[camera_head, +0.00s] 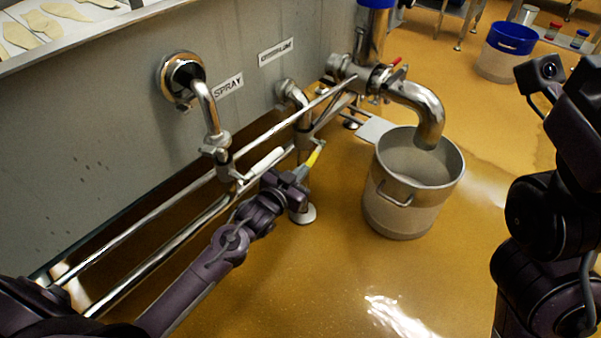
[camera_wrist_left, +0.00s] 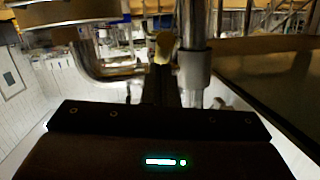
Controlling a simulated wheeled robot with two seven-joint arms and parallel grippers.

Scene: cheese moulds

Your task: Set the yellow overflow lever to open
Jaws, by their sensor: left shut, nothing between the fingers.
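The yellow overflow lever (camera_head: 314,157) shows as a short yellow handle slanting up to the right beside the pipe under the OVERFLOW label (camera_head: 276,51). My left gripper (camera_head: 301,173) is shut with nothing held, right at the lever's lower end; I cannot tell whether it touches. In the left wrist view a yellow piece (camera_wrist_left: 163,47), likely the lever, shows just beyond the fingers, beside a vertical metal pipe (camera_wrist_left: 194,65). The lever's pivot is hidden in the head view. My right arm stands at the right edge; its fingers do not show.
The SPRAY pipe (camera_head: 206,108) with a white lever (camera_head: 264,163) is left of the overflow pipe (camera_head: 295,97). Long metal rails (camera_head: 150,222) run along the wall. The floor in front is open.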

